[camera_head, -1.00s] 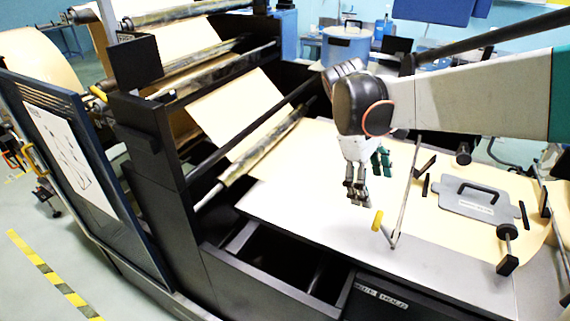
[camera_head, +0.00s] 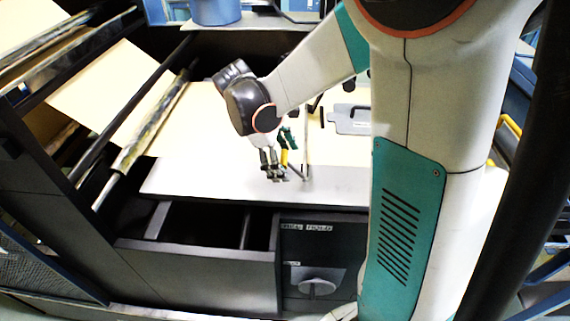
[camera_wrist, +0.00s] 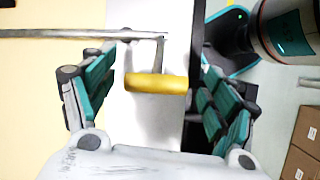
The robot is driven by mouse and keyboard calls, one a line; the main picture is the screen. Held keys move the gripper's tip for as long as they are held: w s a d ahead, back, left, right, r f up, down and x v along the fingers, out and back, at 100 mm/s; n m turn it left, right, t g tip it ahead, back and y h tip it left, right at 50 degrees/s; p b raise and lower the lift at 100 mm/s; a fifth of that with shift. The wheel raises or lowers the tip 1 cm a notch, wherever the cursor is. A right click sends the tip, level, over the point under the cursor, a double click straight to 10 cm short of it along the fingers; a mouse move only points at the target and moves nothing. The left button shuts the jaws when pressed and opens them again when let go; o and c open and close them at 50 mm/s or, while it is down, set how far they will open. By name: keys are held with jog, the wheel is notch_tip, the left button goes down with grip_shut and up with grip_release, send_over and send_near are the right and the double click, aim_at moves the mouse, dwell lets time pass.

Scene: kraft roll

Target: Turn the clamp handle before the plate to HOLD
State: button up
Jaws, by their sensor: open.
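The clamp handle is a yellow grip (camera_head: 284,157) on a short crank at the end of a long metal rod (camera_head: 306,140), over the table's front part. In the wrist view the yellow grip (camera_wrist: 157,82) lies crosswise between my fingers, with pale gaps showing at its sides. My gripper (camera_head: 273,177) is open, with its fingers pointing down close to the grip. The fingers also show in the wrist view (camera_wrist: 155,72). The grey plate (camera_head: 352,119) with a black handle lies on the paper behind, partly hidden by my arm. The front-panel label (camera_head: 306,227) is too small to read surely.
The pale table edge (camera_head: 240,190) is just below my gripper. A dark open bay (camera_head: 205,224) and a panel with a grey round knob (camera_head: 318,280) lie in front. Rollers and a paper web (camera_head: 105,85) rise at left.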

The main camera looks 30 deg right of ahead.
jog(key=shift+x, duration=0.75)
jog(key=shift+c, duration=0.6)
jog(key=c, duration=1.4)
jog(key=shift+f, duration=0.1)
